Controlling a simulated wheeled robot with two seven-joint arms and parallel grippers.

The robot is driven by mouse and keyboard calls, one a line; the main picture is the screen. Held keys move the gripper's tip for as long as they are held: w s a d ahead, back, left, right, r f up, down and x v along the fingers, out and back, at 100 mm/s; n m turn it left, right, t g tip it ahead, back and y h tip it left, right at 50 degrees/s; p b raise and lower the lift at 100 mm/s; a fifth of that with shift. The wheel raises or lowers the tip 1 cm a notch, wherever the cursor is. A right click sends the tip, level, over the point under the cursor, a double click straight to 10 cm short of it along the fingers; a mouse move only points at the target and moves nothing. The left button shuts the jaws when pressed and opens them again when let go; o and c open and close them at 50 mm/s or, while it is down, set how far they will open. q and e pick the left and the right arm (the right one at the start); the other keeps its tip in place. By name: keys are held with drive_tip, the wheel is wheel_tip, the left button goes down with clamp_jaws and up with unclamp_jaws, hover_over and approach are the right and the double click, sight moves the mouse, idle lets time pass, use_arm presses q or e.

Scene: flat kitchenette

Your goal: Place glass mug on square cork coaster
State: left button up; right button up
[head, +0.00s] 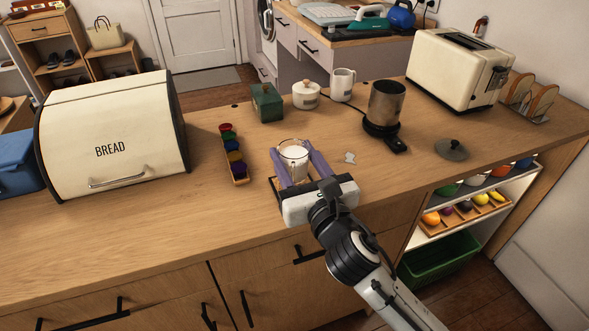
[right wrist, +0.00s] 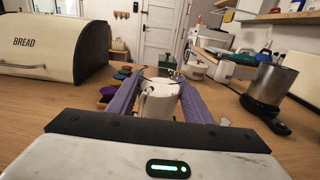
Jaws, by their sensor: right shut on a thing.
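The clear glass mug (head: 294,158), with whitish contents, is upright between the purple fingers of my right gripper (head: 296,162), which is shut on it near the counter's front edge. In the right wrist view the mug (right wrist: 158,103) stands between the fingers with its handle toward the camera. A small tan patch with a dark edge, perhaps the square cork coaster (head: 277,187), shows beside and below the left finger; the gripper hides most of it. I cannot tell whether the mug touches it. My left gripper is not in view.
A rack of coloured pods (head: 233,158) stands left of the mug, and a small grey piece (head: 350,157) lies to its right. A dark-based metal jug (head: 385,108), white mug (head: 342,84), sugar pot (head: 306,95) and green box (head: 267,103) stand behind. A bread bin (head: 112,135) is left.

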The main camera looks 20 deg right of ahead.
sight(299, 176)
drive_tip(key=shift+f+b, duration=0.3)
drive_tip(key=shift+f, duration=1.05)
drive_tip(key=shift+f, duration=0.1)
drive_tip(key=o, duration=1.2)
drive_tip(key=shift+f, duration=0.1)
drive_tip(key=s+b, duration=0.1)
drive_tip(key=s, duration=1.1)
drive_tip(key=shift+d, duration=0.2)
drive_tip(key=shift+s, duration=0.1)
